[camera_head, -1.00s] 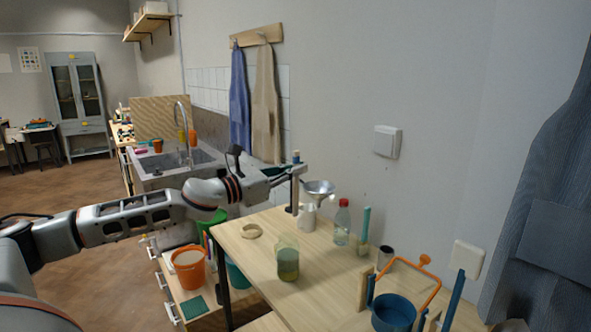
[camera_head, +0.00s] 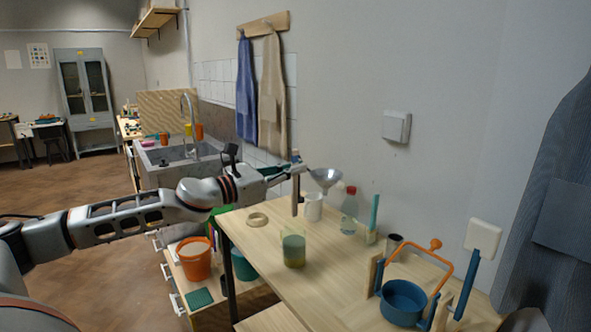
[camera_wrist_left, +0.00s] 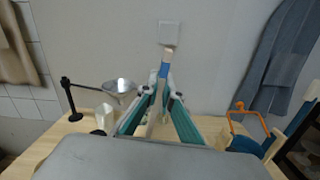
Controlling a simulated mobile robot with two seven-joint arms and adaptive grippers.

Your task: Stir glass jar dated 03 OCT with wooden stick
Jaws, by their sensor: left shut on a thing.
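My left gripper (camera_head: 297,170) is shut on the wooden stick (camera_head: 295,194), which hangs roughly upright above the back part of the table, behind the jar. In the left wrist view the gripper (camera_wrist_left: 160,98) closes around the stick, whose blue band (camera_wrist_left: 164,70) shows beyond the fingers. The glass jar (camera_head: 293,250) stands upright on the table with murky green content. No date on it can be read. The stick is apart from the jar. My right gripper is out of view.
A metal funnel (camera_head: 326,178) on a stand, a white bottle (camera_head: 313,207) and a clear red-capped bottle (camera_head: 349,212) stand behind the jar. A tape ring (camera_head: 257,219) lies left of it. A blue pot (camera_head: 402,305) and an orange-handled frame are at the right.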

